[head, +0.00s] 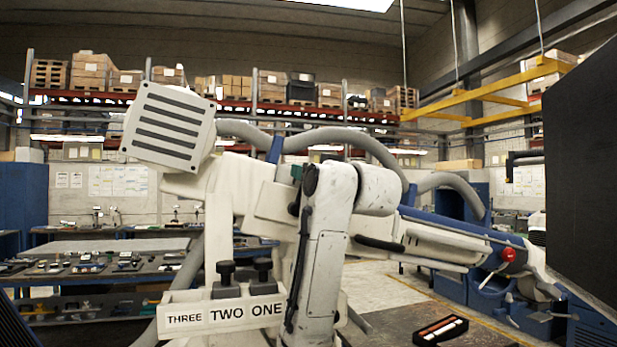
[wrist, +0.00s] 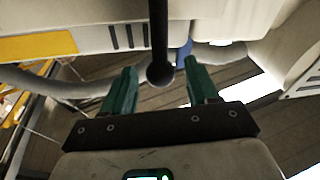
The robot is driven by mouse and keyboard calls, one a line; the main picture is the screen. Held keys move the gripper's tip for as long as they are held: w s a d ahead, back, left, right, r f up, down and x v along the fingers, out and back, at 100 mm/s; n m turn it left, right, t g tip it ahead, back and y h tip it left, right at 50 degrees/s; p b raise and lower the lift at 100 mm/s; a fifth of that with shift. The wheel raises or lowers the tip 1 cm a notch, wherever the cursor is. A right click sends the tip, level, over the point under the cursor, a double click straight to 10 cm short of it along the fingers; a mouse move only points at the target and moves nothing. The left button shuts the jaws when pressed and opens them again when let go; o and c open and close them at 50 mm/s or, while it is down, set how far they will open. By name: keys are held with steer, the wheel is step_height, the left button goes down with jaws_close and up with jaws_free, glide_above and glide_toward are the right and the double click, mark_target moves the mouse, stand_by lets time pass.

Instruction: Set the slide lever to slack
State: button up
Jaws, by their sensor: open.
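In the wrist view a black rod ending in a round black knob (wrist: 160,75) hangs from a pale housing (wrist: 215,22). It looks like a lever, but I cannot tell whether it is the slide lever. My gripper (wrist: 161,80) has its two green fingers apart, one on each side of the knob, with nothing held. I cannot tell how deep the knob sits between them. No "slack" marking is readable.
The machine carries a plate (head: 220,317) reading THREE, TWO, ONE, below black knobs (head: 262,277). A red knob (head: 508,255) shows on its right side. Grey hoses (head: 345,137) loop above. Benches with small parts (head: 90,265) stand at left. A dark panel (head: 585,180) blocks the right edge.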

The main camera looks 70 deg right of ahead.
steer(key=b+v, duration=0.2)
steer(key=v, duration=0.6)
steer(key=shift+s, duration=0.15)
steer(key=shift+a+f, duration=0.1)
